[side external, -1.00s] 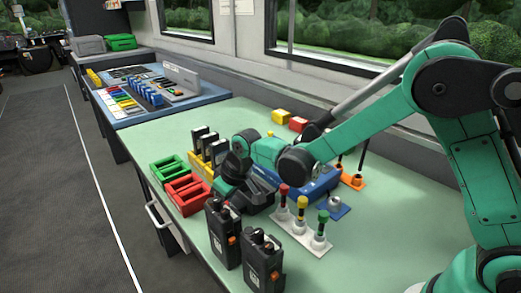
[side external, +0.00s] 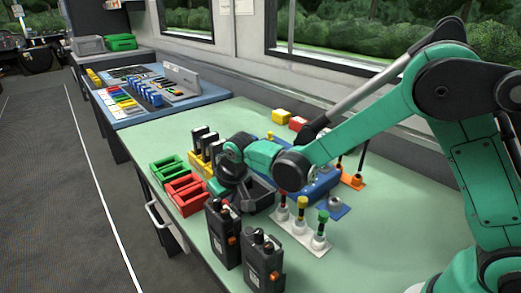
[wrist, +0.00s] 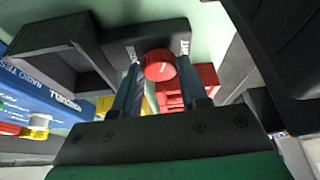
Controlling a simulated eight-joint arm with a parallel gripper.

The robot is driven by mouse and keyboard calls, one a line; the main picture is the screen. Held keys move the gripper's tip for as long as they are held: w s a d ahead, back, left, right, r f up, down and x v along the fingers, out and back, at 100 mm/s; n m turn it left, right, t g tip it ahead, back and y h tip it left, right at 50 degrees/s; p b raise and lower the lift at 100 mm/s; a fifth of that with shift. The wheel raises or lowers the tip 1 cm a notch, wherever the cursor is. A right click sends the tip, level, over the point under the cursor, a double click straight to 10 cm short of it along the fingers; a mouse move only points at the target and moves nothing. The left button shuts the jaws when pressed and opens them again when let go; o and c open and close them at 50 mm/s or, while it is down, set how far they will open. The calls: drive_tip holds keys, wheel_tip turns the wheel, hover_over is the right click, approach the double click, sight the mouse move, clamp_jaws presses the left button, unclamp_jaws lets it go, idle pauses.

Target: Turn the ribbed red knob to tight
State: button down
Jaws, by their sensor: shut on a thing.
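The red knob (wrist: 160,65) shows in the wrist view, with a short pale line on its face. It sits at the edge of a black panel (wrist: 108,38) with white lettering on both sides of it, partly hidden and too small to read surely. My gripper (wrist: 159,84) has one finger on each side of the knob and is shut on it. In the side external view my gripper (side external: 236,178) is low over the black fixture (side external: 258,192) on the green table, and my wrist hides the knob there.
Red (side external: 187,194) and green (side external: 166,171) crates and a yellow holder with radios (side external: 205,150) stand close to the left. Two black radios (side external: 262,262) stand in front. A white plate with colored-top posts (side external: 302,228) and a blue case (side external: 322,184) are to the right.

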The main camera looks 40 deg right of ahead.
drive_tip(key=shift+c, duration=2.3)
unclamp_jaws()
drive_tip(key=shift+v, duration=2.8)
